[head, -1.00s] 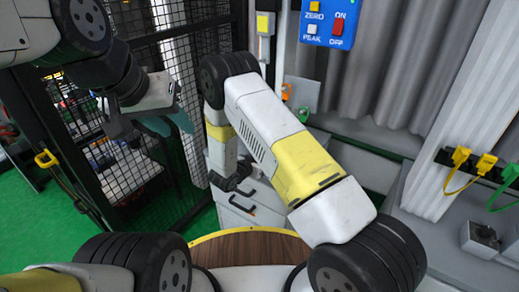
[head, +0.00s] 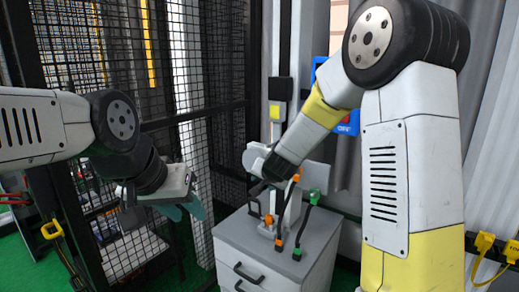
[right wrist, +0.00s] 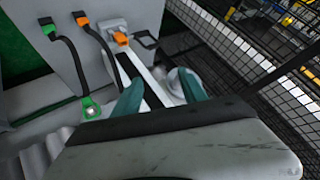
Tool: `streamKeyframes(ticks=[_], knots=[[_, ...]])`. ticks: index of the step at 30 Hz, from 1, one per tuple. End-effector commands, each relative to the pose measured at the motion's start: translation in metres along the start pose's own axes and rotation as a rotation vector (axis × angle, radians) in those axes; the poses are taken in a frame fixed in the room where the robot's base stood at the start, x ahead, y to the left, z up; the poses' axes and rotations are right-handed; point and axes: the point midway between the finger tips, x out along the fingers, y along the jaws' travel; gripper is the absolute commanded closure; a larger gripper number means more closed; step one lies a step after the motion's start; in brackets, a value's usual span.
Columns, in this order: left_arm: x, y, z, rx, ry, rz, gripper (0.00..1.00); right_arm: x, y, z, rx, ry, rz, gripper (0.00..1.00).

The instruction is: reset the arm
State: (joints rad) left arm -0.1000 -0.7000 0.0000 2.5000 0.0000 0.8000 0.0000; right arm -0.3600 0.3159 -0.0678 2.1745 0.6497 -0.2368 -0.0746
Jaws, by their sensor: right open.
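My right arm rises at the right of the head view and reaches down to the left. Its gripper is mostly hidden there behind its wrist, over the grey cabinet (head: 285,256). In the right wrist view my right gripper (right wrist: 160,90) is open, its two teal fingers apart with nothing held between them. A white post on the cabinet shows beyond and between the fingers. My left gripper (head: 187,212) is at the left of the head view, in front of the mesh fence. Its teal fingers point down and right, overlapping, so their gap is unclear.
Cables with orange (head: 279,244) and green (head: 315,196) ends stand on the cabinet, close to my right gripper. A black mesh fence (head: 205,60) fills the left and back. Yellow clips (head: 484,242) are at the right edge. Green floor shows low at left.

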Motion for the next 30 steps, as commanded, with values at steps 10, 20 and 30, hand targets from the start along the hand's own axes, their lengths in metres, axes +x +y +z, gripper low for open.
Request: streamKeyframes(ticks=[10,20,30], knots=[[0.0,0.0,0.0,0.0,0.0,0.0,0.64,-0.178,0.019,0.001,-0.191,-0.164,-0.12,0.5],[0.0,0.0,0.0,0.0,0.0,0.0,0.64,-0.302,0.096,0.057,-0.377,-0.278,-0.005,0.5],[0.0,0.0,0.0,0.0,0.0,0.0,0.64,-0.329,0.123,0.076,-0.415,-0.312,0.059,0.5]])
